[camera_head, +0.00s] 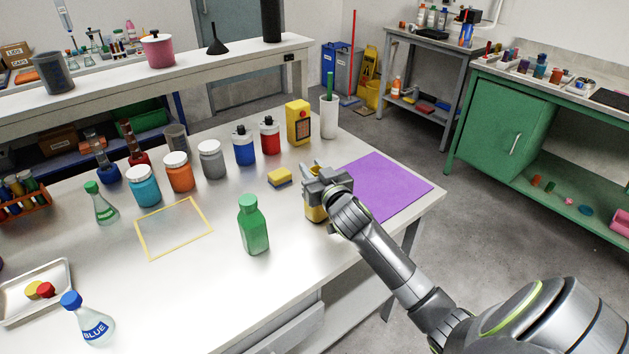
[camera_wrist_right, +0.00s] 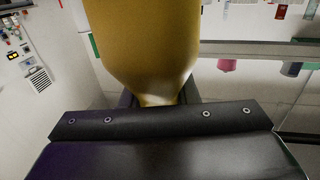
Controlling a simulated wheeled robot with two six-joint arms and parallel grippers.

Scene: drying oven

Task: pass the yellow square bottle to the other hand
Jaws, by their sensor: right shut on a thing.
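The yellow square bottle (camera_head: 315,213) is mostly hidden under my right gripper (camera_head: 322,176) in the head view, near the right front part of the white table. My right gripper is shut on it. In the right wrist view the yellow bottle (camera_wrist_right: 145,45) fills the upper middle, its narrow neck end between the jaws. I cannot tell whether its base touches the table. My left gripper is not in view.
A green bottle (camera_head: 253,228) stands left of my right gripper. A yellow and blue sponge (camera_head: 280,178) lies behind it, and a purple mat (camera_head: 395,188) to the right. Several jars and bottles line the back. A yellow frame outline (camera_head: 140,240) is empty.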

